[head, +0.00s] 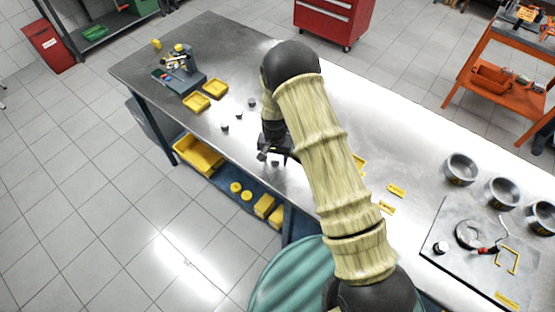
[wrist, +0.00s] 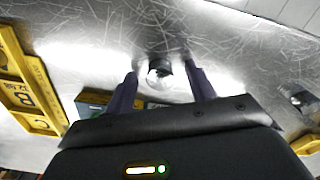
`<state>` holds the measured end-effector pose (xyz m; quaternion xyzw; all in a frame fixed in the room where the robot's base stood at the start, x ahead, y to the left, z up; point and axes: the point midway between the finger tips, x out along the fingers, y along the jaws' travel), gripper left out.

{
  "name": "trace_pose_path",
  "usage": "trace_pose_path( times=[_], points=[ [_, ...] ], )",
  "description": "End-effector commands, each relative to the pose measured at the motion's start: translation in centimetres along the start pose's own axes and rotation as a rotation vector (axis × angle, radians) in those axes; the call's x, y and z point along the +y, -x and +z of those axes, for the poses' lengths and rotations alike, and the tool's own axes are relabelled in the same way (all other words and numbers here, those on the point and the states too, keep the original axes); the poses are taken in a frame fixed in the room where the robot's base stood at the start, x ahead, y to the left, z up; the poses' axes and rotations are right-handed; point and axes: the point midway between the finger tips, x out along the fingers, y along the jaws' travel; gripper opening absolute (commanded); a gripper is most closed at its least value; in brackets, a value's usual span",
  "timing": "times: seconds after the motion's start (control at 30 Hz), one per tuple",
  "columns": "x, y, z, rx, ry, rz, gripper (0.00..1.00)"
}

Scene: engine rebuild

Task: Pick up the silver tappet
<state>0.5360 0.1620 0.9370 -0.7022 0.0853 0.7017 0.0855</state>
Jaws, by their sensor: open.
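In the wrist view a small round silver tappet (wrist: 159,71), with a bright face and a dark side, stands on the scratched metal bench top. It lies between the tips of my gripper (wrist: 160,76), whose two dark fingers are apart, one on each side. No contact with the tappet shows. In the head view my gripper (head: 275,152) is low over the bench near its front edge, and a small silver piece (head: 275,163) shows just below it. My arm hides part of the bench there.
Several small dark-grey cylinders, one here (head: 252,102), stand left of my gripper. Yellow trays (head: 215,88) lie beyond them; a yellow labelled part (wrist: 30,88) is at left in the wrist view. Large metal rings (head: 460,168) and a grey plate (head: 440,225) are at right.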

Motion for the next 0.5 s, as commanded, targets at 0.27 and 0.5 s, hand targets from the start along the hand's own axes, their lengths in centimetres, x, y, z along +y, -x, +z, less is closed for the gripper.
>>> trace_pose_path(
  times=[0.27,0.5],
  points=[
    [0.01,0.0,0.01,-0.001,0.0,0.0,0.55],
    [0.02,0.01,0.01,-0.001,0.0,0.0,0.32]
  ],
)
